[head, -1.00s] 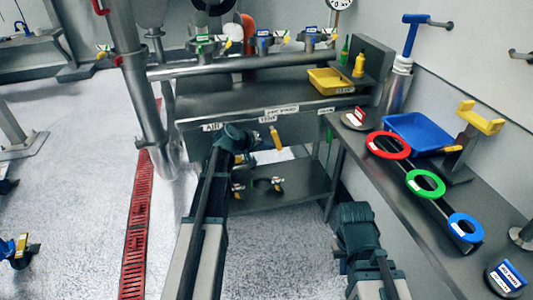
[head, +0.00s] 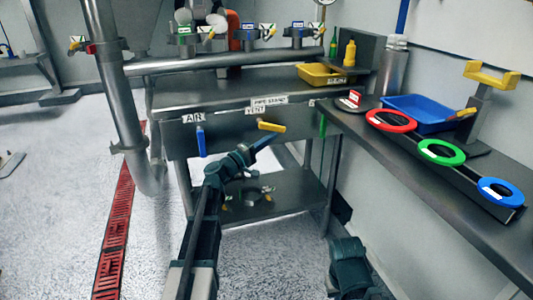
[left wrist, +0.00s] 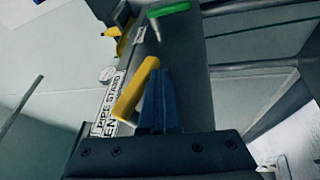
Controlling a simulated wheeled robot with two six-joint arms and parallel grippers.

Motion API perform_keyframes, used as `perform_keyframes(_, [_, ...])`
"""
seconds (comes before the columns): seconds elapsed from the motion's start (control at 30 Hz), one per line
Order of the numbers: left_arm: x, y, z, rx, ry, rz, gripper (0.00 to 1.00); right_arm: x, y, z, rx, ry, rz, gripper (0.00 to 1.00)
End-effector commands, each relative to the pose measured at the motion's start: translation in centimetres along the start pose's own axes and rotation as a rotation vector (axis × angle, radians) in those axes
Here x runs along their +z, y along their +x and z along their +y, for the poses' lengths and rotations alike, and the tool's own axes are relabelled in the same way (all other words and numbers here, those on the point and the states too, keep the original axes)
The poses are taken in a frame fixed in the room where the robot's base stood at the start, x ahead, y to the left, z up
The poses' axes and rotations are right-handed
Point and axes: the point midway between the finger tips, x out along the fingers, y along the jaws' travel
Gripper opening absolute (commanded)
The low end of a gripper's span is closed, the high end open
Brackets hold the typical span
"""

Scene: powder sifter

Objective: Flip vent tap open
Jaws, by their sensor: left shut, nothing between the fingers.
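The vent tap is a yellow lever (head: 270,127) lying roughly sideways on the front of the pipe stand, below the VENT label (head: 255,110). It also shows in the left wrist view (left wrist: 134,92), just left of my fingers. My left gripper (head: 270,137) is shut and empty, its fingertips just under the lever in the head view. In the left wrist view, the closed blue fingers (left wrist: 158,92) are close beside the lever; I cannot tell whether they touch. The dark end of my right arm shows at the bottom right of the head view; its fingers are hidden.
A blue lever (head: 201,141) hangs down under the AIR label (head: 194,117). A green lever (head: 323,125) hangs at the right. A lower shelf (head: 290,190) is under the stand. The right bench (head: 400,165) carries red, green and blue rings and a blue tray (head: 408,105).

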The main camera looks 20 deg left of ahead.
Motion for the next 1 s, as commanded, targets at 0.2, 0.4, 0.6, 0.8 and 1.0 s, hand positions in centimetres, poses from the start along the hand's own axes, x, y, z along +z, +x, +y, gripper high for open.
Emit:
perform_keyframes(0.2, [0.2,0.8,0.5,0.067,-0.029,0.015,0.0,-0.1,0.8,-0.1,-0.001,0.0,0.001,0.0])
perform_keyframes(0.4, [0.3,1.2,0.8,0.065,-0.028,0.015,0.0,0.0,0.4,-0.1,-0.001,-0.001,0.0,0.0])
perform_keyframes(0.6, [0.4,1.4,0.9,0.064,-0.028,0.015,0.0,0.0,0.3,-0.1,-0.001,-0.002,0.0,0.0])
perform_keyframes(0.8, [0.4,1.5,0.9,0.064,-0.028,0.015,0.0,0.0,0.2,-0.1,-0.001,-0.002,0.0,0.0])
perform_keyframes(1.0, [0.4,1.5,0.9,0.064,-0.028,0.015,0.0,0.0,0.2,-0.1,-0.001,-0.002,0.0,0.0])
